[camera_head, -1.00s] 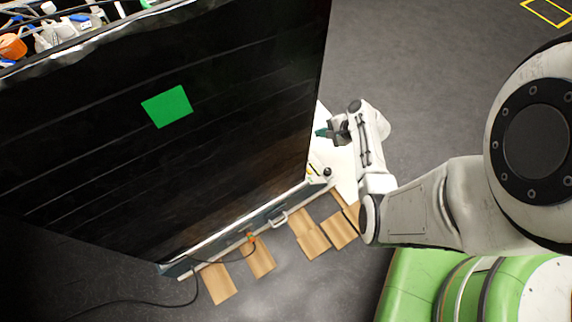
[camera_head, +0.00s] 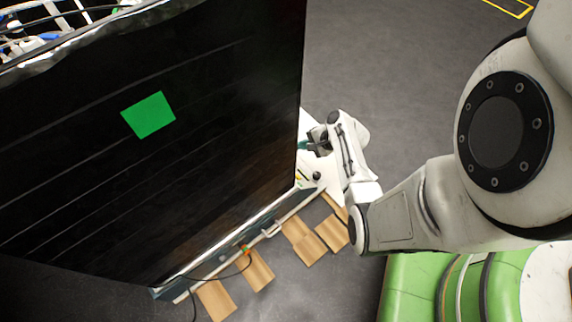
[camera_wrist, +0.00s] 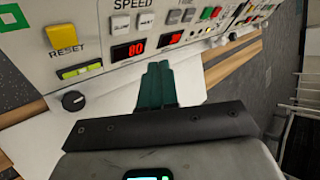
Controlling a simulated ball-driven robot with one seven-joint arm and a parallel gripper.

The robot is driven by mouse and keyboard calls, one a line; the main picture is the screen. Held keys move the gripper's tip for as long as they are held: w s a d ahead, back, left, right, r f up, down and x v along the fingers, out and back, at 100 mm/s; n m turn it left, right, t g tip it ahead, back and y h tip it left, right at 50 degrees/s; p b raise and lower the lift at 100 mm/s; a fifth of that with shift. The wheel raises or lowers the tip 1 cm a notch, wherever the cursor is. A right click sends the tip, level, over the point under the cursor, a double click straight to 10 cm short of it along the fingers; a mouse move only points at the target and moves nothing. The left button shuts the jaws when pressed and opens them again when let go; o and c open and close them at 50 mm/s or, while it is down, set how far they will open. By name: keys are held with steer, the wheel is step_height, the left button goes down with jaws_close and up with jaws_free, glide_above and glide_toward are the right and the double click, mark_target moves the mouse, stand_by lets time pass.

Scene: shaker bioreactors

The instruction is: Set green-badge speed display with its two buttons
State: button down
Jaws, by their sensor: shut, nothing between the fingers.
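The shaker with a green badge (camera_head: 148,114) on its black front fills the left of the head view. In the wrist view its white control panel (camera_wrist: 95,35) shows a SPEED label above two pale buttons, a left one (camera_wrist: 118,26) and a right one (camera_wrist: 146,20). Below them the red speed display (camera_wrist: 129,49) reads 80. My gripper (camera_wrist: 157,72) has dark green fingers, shut and empty, just below and in front of the panel, under the right part of the speed display. In the head view my gripper (camera_head: 306,145) is beside the shaker's right side.
A yellow RESET button (camera_wrist: 62,37), a yellow-green switch (camera_wrist: 79,70) and a black knob (camera_wrist: 74,101) sit left of the speed controls. A second red display (camera_wrist: 169,40) and more buttons are to the right. Wooden blocks (camera_head: 303,240) lie on the floor.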

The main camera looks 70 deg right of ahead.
steer(key=shift+w+a+f+b, duration=0.3)
steer(key=shift+w+a+f, duration=0.2)
steer(key=shift+a+f, duration=0.35)
steer(key=shift+w+a+f+b, duration=0.3)
steer(key=shift+w+a+f, duration=0.15)
steer(key=shift+a+f, duration=0.35)
steer(key=shift+f, duration=0.15)
stand_by(0.9)
steer(key=shift+w+a+f, duration=0.15)
steer(key=shift+a, duration=0.05)
steer(key=shift+w+a+f, duration=0.2)
steer(key=shift+a+f, duration=0.05)
steer(key=shift+f, duration=0.05)
stand_by(1.1)
steer(key=shift+r, duration=0.1)
steer(key=shift+s+d+r+p, duration=0.35)
steer(key=shift+d+r+p, duration=0.1)
steer(key=shift+d, duration=0.05)
steer(key=shift+r, duration=0.1)
steer(key=s+d+r+p, duration=0.2)
steer(key=d+r, duration=0.1)
steer(key=shift+d+r, duration=0.1)
stand_by(0.5)
